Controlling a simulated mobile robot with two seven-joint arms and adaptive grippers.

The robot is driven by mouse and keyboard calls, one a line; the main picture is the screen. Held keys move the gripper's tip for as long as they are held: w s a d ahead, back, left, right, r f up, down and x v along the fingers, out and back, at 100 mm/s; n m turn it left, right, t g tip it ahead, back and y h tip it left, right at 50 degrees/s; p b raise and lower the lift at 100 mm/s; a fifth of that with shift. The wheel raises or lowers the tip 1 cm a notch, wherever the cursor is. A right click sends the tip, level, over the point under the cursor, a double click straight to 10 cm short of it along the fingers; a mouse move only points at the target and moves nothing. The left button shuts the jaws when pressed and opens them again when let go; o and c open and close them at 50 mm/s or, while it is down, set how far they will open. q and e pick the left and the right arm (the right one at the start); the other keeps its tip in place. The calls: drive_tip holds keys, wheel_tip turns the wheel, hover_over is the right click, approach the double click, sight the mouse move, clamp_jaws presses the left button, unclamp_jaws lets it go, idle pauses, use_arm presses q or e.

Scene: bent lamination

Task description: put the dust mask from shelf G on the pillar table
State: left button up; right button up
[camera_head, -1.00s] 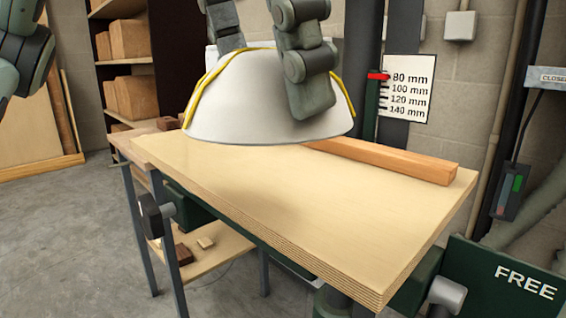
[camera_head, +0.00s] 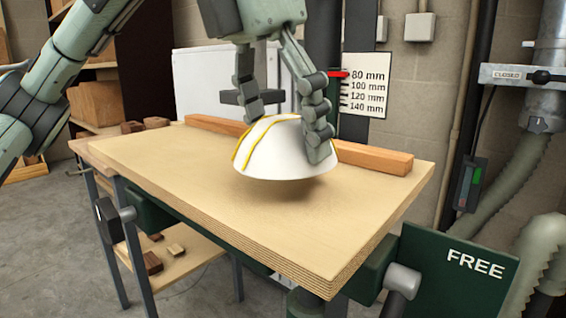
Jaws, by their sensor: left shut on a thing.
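The dust mask (camera_head: 272,150) is a white cup with yellow straps, open side down. My left gripper (camera_head: 285,128) is shut on it, with one finger at its left far side and the other over its right side. The mask hangs just above the pillar table (camera_head: 200,185), a pale wooden top with a layered edge, with its shadow close below; I cannot tell whether it touches. My right gripper does not show.
A wooden fence bar (camera_head: 372,158) runs along the table's back edge. A depth scale (camera_head: 364,86) stands behind it. A green box marked FREE (camera_head: 455,270) is at the front right. Shelves with brown boxes (camera_head: 96,101) stand at the left. The table's front and left are clear.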

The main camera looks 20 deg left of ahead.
sight(283, 163)
use_arm(q)
wheel_tip(283, 163, down, 4)
drive_tip(key=shift+a+r, duration=0.1)
drive_tip(key=shift+r, duration=0.05)
drive_tip(key=o, duration=1)
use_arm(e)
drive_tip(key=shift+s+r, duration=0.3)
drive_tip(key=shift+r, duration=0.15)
